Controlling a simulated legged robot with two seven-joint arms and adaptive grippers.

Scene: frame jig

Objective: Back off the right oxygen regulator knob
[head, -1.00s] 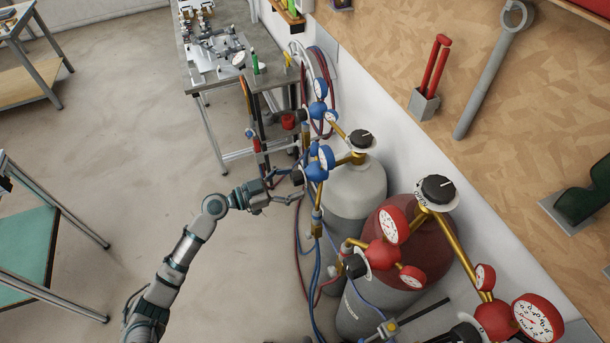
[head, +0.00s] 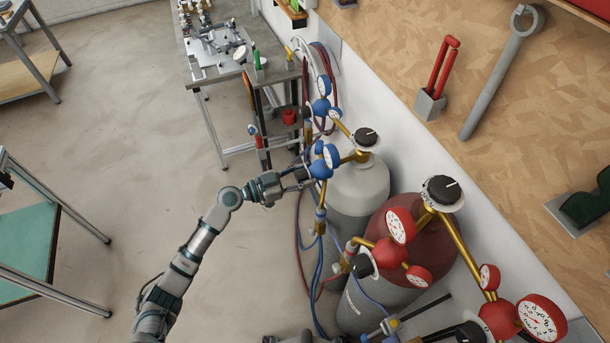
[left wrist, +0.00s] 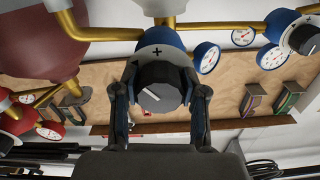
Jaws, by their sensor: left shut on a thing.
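The nearer blue regulator (head: 323,167) sits on the grey cylinder (head: 356,188). Its black knob (left wrist: 161,87) has a white pointer line, and a white plate with a plus mark lies behind it. My left gripper (head: 300,177) reaches the knob from the left, level with it. In the left wrist view my left gripper (left wrist: 160,95) has one finger on each side of the knob and is shut on it. The fingers hide most of the knob in the head view.
A second blue regulator (head: 321,107) stands farther back, near the workbench (head: 265,75). Red regulators (head: 388,254) on the dark red cylinder (head: 430,235) stand nearer and to the right. Hoses (head: 319,270) hang below the held knob. Open floor lies to the left.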

